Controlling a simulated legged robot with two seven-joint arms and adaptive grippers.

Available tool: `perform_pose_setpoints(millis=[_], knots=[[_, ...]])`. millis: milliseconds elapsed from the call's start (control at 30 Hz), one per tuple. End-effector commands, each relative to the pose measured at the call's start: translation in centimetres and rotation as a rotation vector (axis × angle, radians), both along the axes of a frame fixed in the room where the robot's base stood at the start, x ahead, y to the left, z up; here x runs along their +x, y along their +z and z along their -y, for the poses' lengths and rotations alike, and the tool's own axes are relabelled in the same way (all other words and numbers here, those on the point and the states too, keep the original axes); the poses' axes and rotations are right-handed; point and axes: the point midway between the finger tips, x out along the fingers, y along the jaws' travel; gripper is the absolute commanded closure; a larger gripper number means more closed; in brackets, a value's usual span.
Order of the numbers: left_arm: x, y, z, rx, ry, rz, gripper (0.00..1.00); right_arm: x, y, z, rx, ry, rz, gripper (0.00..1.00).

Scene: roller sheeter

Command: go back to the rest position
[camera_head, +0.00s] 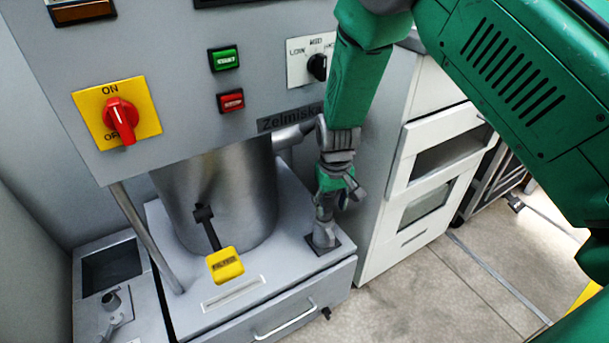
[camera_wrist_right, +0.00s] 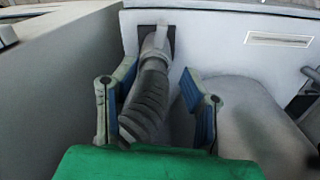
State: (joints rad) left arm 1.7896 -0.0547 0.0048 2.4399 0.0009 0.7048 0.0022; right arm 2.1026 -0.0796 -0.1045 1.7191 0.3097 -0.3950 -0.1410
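My right arm (camera_head: 352,85) comes down from the upper right, in front of the machine's right side. My right gripper (camera_head: 335,195) is low, above the right part of the machine's base. In the right wrist view, its two blue-padded fingers (camera_wrist_right: 157,100) stand apart, so it is open. A grey ribbed pipe (camera_wrist_right: 148,95) shows between the fingers, with its end at a dark square plate on the base. I cannot tell whether a finger touches it. In the head view the gripper partly hides this pipe (camera_head: 324,235). My left gripper is not in view.
The grey machine panel (camera_head: 180,80) has a red ON/OFF knob (camera_head: 121,118), green and red buttons and a black dial. A steel drum (camera_head: 222,195) with a yellow-ended lever (camera_head: 226,264) stands on the base. A white cabinet (camera_head: 420,180) is at the right. The floor (camera_head: 420,300) is clear.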

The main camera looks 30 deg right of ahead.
Motion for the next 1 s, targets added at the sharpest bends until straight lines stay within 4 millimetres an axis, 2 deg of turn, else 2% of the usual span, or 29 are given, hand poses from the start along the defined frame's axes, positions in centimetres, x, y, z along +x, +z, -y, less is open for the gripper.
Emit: perform_pose_setpoints(millis=[167,267,367,467,500,600,700,833,1000], knots=[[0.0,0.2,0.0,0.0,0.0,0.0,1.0,-0.3,-0.1,0.0,-0.002,0.001,-0.002,0.61],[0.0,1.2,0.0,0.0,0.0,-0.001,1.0,-2.4,-1.0,0.3,-0.021,0.008,-0.01,0.61],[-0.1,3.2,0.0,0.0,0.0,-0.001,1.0,-7.1,-2.3,0.8,-0.056,0.031,-0.016,0.61],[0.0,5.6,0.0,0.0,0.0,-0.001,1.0,-13.5,-3.0,0.9,-0.078,0.073,-0.014,0.61],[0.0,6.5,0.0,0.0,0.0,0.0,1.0,-16.0,-2.9,0.7,-0.08,0.093,-0.011,0.61],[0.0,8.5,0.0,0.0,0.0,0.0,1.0,-21.7,-2.0,0.0,-0.065,0.135,0.004,0.61],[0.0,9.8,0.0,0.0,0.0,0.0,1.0,-26.0,-0.6,-1.0,-0.037,0.162,0.019,0.61],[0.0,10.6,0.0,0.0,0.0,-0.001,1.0,-28.9,0.7,-1.8,-0.006,0.177,0.036,0.61],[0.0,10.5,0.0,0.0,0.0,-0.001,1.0,-29.5,0.9,-2.1,0.005,0.182,0.045,0.61]])
